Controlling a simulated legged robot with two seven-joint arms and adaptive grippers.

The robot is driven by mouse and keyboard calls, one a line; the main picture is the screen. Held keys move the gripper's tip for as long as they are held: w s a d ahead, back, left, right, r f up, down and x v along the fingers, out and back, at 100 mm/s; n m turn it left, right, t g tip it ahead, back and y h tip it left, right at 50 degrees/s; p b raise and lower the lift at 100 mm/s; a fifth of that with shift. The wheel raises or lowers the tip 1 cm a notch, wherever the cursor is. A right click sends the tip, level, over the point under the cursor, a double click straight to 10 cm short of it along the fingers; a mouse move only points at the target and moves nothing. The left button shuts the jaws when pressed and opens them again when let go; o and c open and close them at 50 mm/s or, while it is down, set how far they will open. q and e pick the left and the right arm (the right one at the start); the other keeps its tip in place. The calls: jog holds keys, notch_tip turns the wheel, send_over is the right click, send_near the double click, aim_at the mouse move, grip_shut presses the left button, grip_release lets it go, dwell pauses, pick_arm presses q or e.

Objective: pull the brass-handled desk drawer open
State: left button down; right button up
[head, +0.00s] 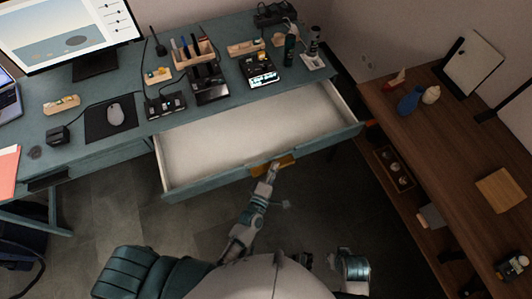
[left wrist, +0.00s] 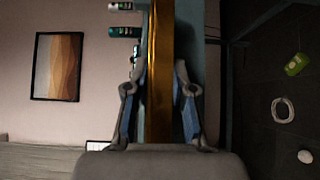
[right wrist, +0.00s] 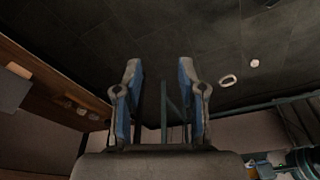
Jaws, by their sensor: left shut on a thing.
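The desk drawer (head: 262,142) is pulled well out from the teal desk (head: 129,113), and its pale inside looks empty. My left gripper (head: 272,169) is at the handle. In the left wrist view the brass handle (left wrist: 160,70) runs upright between the fingers of the left gripper (left wrist: 160,88), which is shut on it. My right gripper (right wrist: 161,80) is open and empty in the right wrist view, with dark floor beyond it.
A monitor, mouse (head: 115,114), pen holder (head: 193,52) and several small devices stand on the desk. A wooden sideboard (head: 440,130) stands at the right, close to the drawer's right corner. Dark tiled floor lies below the drawer, with a white ring (left wrist: 283,110) and small items on it.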

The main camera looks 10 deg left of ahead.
pick_arm(q)
jog(key=shift+s+d+f+p, duration=0.15)
jog(key=shift+s+d, duration=0.35)
jog(key=shift+s, duration=0.25)
jog(key=shift+s+d+f+p, duration=0.1)
jog(key=shift+s+d+f, duration=0.1)
jog(key=shift+s+d, duration=0.4)
jog(key=shift+s+d+f+p, duration=0.15)
jog(key=shift+s+d, duration=0.2)
jog(key=shift+s, duration=0.55)
pick_arm(e)
jog(key=shift+x, duration=2)
pick_arm(q)
jog(key=c, duration=1.2)
grip_release()
jog(key=shift+o, duration=0.8)
jog(key=shift+w, duration=0.1)
jog(key=shift+w+r, duration=0.1)
pick_arm(e)
jog(key=shift+a, duration=0.1)
pick_arm(q)
jog(key=s+a, duration=0.2)
jog(key=s, duration=0.9)
jog(key=shift+s+a, duration=0.2)
jog(key=shift+s, duration=0.2)
